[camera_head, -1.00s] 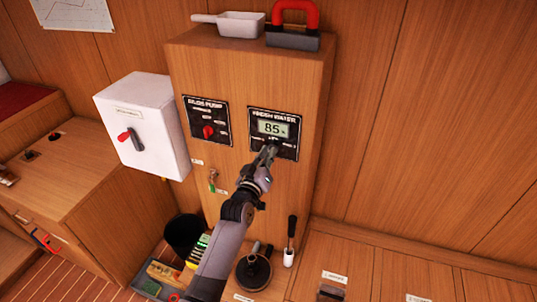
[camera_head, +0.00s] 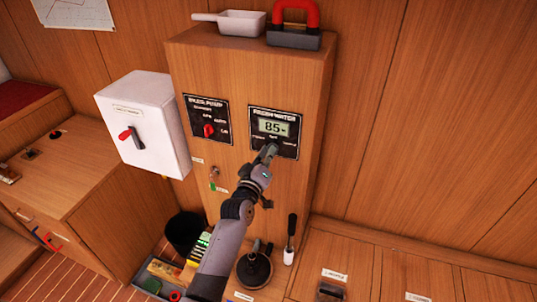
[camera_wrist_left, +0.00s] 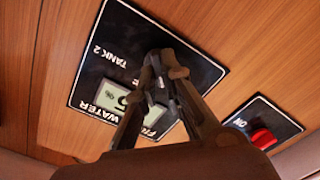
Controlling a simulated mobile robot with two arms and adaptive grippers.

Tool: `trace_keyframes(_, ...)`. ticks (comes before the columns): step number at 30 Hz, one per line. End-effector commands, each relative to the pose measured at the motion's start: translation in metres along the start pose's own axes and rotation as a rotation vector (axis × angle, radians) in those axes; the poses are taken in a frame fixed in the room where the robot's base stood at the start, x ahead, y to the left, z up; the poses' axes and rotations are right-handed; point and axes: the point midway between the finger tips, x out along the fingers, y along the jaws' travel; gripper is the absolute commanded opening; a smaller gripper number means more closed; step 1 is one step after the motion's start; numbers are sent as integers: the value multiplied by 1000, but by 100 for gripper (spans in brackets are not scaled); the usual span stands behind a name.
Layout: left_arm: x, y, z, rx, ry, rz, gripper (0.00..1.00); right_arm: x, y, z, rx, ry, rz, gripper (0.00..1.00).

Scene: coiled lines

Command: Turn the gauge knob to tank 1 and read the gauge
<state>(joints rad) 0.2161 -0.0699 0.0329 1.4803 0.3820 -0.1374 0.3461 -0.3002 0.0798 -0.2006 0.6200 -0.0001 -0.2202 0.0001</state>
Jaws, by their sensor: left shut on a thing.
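The fresh water gauge panel (camera_head: 286,116) is a black plate on the wooden cabinet, with a display (camera_head: 273,127) that reads about 85 in the head view. My left gripper (camera_head: 270,151) is at the panel's lower edge, its fingers shut on the gauge knob, which they hide. In the left wrist view the fingers (camera_wrist_left: 160,70) close together over the panel (camera_wrist_left: 88,62), and they cover part of the display (camera_wrist_left: 112,97). "TANK 2" is legible there; which way the knob points cannot be seen. My right gripper is in neither view.
The bilge pump panel (camera_head: 207,112) with a red knob (camera_head: 209,130) is to the left. A white box (camera_head: 125,95) with a red-and-black switch is further left. A key (camera_head: 214,173) hangs below.

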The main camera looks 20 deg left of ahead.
Motion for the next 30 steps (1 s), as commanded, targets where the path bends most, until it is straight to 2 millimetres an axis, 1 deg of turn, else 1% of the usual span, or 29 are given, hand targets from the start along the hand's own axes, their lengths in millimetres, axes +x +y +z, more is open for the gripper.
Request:
trace_keyframes(1,0,0,0,-4,-1,-1,0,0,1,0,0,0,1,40)
trace_keyframes(2,0,0,0,-4,-1,-1,10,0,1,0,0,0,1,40)
trace_keyframes(10,0,0,0,-2,0,0,28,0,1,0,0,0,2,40)
trace_keyframes(20,-2,0,0,0,0,0,28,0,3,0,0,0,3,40)
trace_keyframes(23,-10,0,1,-1,0,0,28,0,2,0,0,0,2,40)
trace_keyframes(25,-20,-1,1,-1,-1,-1,28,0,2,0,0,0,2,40)
trace_keyframes(30,-57,-1,1,-1,-1,-2,28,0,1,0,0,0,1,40)
